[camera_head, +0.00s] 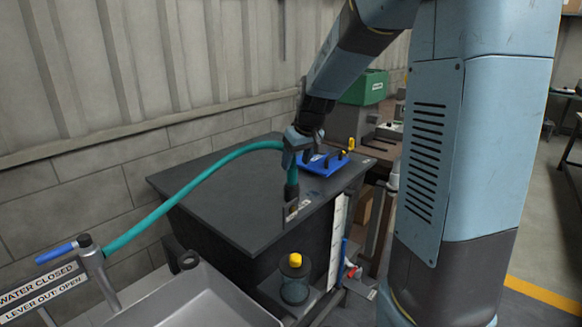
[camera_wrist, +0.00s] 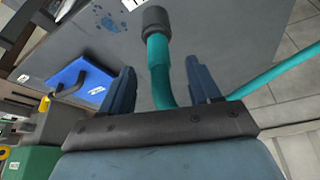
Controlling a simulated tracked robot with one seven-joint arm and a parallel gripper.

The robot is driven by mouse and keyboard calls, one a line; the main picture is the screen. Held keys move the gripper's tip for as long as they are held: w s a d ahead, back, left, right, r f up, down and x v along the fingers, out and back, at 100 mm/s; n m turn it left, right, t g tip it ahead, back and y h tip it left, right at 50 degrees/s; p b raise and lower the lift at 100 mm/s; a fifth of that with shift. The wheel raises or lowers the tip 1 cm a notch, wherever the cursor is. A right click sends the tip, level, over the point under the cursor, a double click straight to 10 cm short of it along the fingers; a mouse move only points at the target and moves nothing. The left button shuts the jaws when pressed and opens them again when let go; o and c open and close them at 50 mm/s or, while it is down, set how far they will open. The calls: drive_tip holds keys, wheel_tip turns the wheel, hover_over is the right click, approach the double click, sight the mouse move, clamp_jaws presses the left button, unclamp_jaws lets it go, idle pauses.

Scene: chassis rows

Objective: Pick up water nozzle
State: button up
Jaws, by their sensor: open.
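The water nozzle is the dark end piece (camera_head: 292,190) of a teal hose, pointing down near the front edge of the dark tabletop. It also shows in the wrist view (camera_wrist: 157,20). The teal hose (camera_head: 190,187) arches from the valve at lower left up to my gripper (camera_head: 294,152). In the wrist view the hose (camera_wrist: 158,75) passes between the two blue fingers of my gripper (camera_wrist: 160,64), with visible gaps on both sides. The fingers are open. Whether the nozzle touches the small bracket (camera_head: 291,210) under it I cannot tell.
A blue plate with a dark handle (camera_head: 318,163) lies on the dark tabletop (camera_head: 230,190), right of my gripper. A green-topped machine (camera_head: 366,87) stands behind. A grey sink (camera_head: 205,300) and a blue valve lever (camera_head: 56,252) are at lower left. The tabletop's left part is clear.

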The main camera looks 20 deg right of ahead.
sight(295, 164)
drive_tip(key=x, duration=0.5)
drive_tip(key=shift+w+d+r, duration=0.1)
drive_tip(key=shift+w, duration=0.15)
clamp_jaws()
drive_tip(key=shift+r, duration=0.1)
drive_tip(key=shift+r, duration=0.1)
wheel_tip(295, 164, up, 10)
drive_tip(key=shift+f, duration=0.1)
idle(0.6)
